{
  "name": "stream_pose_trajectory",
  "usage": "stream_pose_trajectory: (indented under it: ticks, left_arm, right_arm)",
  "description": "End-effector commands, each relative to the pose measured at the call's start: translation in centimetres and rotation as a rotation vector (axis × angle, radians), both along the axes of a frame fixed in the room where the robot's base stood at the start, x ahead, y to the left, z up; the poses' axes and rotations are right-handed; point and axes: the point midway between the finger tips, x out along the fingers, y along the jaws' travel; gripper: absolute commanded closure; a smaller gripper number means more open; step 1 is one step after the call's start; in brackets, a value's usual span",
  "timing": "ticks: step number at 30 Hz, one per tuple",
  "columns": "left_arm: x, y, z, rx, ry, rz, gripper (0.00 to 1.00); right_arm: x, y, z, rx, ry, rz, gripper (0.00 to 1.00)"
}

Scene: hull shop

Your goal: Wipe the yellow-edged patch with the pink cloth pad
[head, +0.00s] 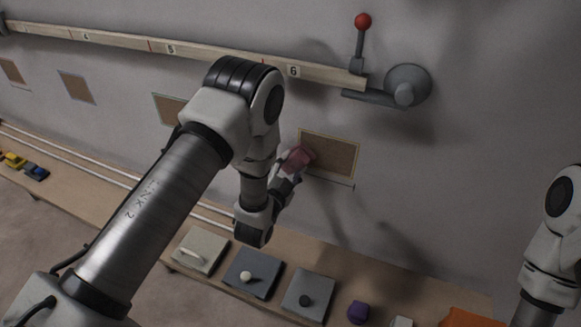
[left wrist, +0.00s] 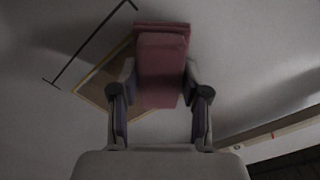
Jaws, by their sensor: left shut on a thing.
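The yellow-edged patch (head: 337,157) is a brown rectangle on the grey wall, right of centre in the head view. It also shows in the left wrist view (left wrist: 96,86), partly hidden behind the pad and gripper. My left gripper (head: 291,166) is shut on the pink cloth pad (head: 300,156). In the left wrist view the pad (left wrist: 162,68) sits between both fingers. The pad overlaps the patch's left part in the head view; I cannot tell whether it touches. My right gripper is out of view.
A long numbered rail (head: 190,52), a red-knobbed lever (head: 361,40) and a grey round fitting (head: 405,86) are above the patch. Other brown patches (head: 77,87) lie left. Below, a bench holds lidded boxes (head: 252,275) and a purple block (head: 358,311).

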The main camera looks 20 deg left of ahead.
Motion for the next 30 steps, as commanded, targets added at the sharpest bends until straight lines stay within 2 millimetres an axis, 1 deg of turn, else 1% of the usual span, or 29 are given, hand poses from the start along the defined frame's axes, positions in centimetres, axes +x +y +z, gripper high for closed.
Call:
stream_pose_trajectory:
  ticks: [17,23,26,30]
  left_arm:
    - [1.2,0.0,0.0,0.000,0.000,0.000,0.85]
    - [1.2,-0.1,0.0,0.000,0.000,0.000,0.85]
    - [1.2,-0.6,0.0,0.001,0.000,-0.003,0.85]
    - [1.2,-2.0,0.1,0.002,0.000,-0.004,0.85]
  right_arm:
    - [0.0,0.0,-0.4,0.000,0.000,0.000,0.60]
    - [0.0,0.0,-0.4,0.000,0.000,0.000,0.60]
    - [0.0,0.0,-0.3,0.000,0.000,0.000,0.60]
    - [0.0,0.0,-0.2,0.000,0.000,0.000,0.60]
